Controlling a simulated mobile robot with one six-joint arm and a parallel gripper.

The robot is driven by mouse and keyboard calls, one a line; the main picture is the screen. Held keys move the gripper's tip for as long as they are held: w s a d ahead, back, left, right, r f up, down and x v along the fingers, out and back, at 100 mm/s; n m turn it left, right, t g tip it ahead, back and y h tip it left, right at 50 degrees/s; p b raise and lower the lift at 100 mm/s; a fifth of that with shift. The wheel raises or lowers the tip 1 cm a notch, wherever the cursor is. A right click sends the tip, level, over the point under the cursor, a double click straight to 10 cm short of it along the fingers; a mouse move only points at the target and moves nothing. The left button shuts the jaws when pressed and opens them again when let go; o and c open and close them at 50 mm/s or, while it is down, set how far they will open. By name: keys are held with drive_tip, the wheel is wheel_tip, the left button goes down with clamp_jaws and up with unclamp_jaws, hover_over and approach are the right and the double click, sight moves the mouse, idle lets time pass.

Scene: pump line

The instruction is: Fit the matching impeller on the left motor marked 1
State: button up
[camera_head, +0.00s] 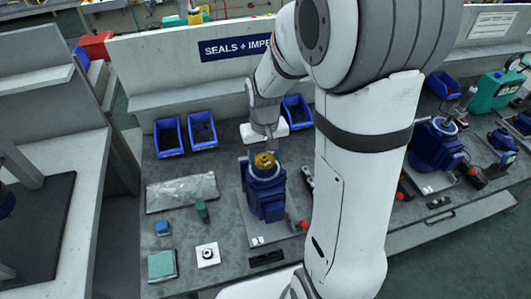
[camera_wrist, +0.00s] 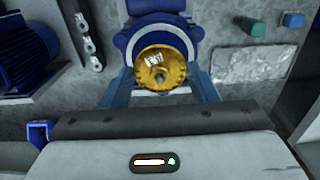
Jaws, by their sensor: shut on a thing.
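A brass-coloured impeller (camera_wrist: 160,70) with a small white label sits between the fingers of my gripper (camera_wrist: 160,88) in the wrist view. My gripper is shut on it. The impeller (camera_head: 264,160) also shows in the head view, at the top of the blue left motor (camera_head: 265,195). In the wrist view the motor's blue round face (camera_wrist: 140,38) lies right behind the impeller. A small metal stub shows at the impeller's centre. I cannot tell whether the impeller is fully seated or just above the face. The label's marking is too small to read.
Two blue bins (camera_head: 168,138) stand at the back left. A crumpled silvery sheet (camera_head: 182,192), a green cylinder (camera_head: 202,210) and a white square with a dark ring (camera_head: 207,255) lie left of the motor. A second blue motor (camera_head: 435,145) stands right of my arm.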

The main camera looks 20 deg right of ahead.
drive_tip(key=o, duration=1.5)
wheel_tip(320, 180, up, 9)
drive_tip(key=p, duration=0.6)
drive_tip(key=shift+p, duration=0.3)
drive_tip(key=shift+s+d+r+t+b, duration=0.1)
drive_tip(key=shift+s+r+t+b, duration=0.45)
drive_tip(key=shift+s+r, duration=1.3)
drive_tip(key=shift+s+r+t+b, duration=0.5)
drive_tip(key=shift+s+r+t, duration=0.15)
drive_tip(key=shift+s, duration=2.35)
drive_tip(key=shift+s+d+r+t+b, duration=0.1)
drive_tip(key=shift+s+r+t+b, duration=0.45)
drive_tip(key=shift+s+r, duration=1.3)
